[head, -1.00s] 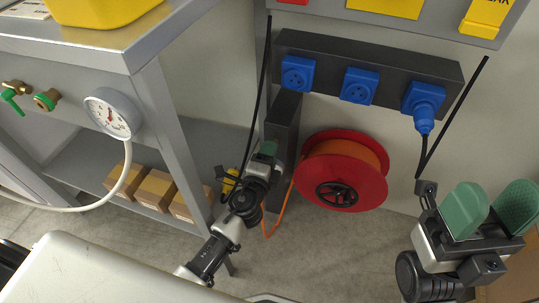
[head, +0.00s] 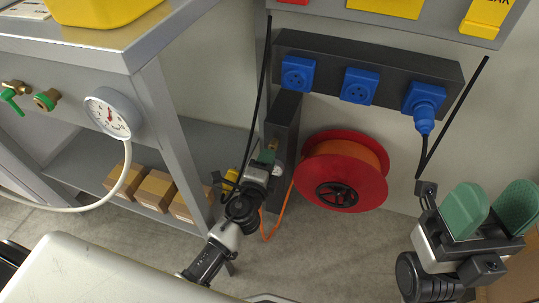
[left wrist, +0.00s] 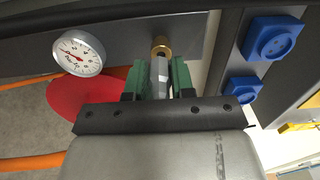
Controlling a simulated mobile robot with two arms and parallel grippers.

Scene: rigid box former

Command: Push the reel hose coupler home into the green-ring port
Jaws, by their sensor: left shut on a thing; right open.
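My left gripper (head: 266,157) is in front of the dark post, left of the reel. In the left wrist view its green fingers (left wrist: 157,80) are shut on a grey coupler (left wrist: 160,75), and a brass fitting (left wrist: 161,46) is in line just beyond it. Whether coupler and fitting touch, I cannot tell. The brass fitting also shows past the fingertips in the head view (head: 273,144). A brass port with a green ring (head: 46,99) is on the bench frame at far left. My right gripper (head: 490,209) is open and empty at the right.
The red reel (head: 372,187) with orange hose (head: 267,232) stands right of the post. A gauge (head: 108,115) with a white hose is on the bench; a gauge (left wrist: 78,54) shows in the wrist view. Blue sockets (head: 360,86) are above the reel.

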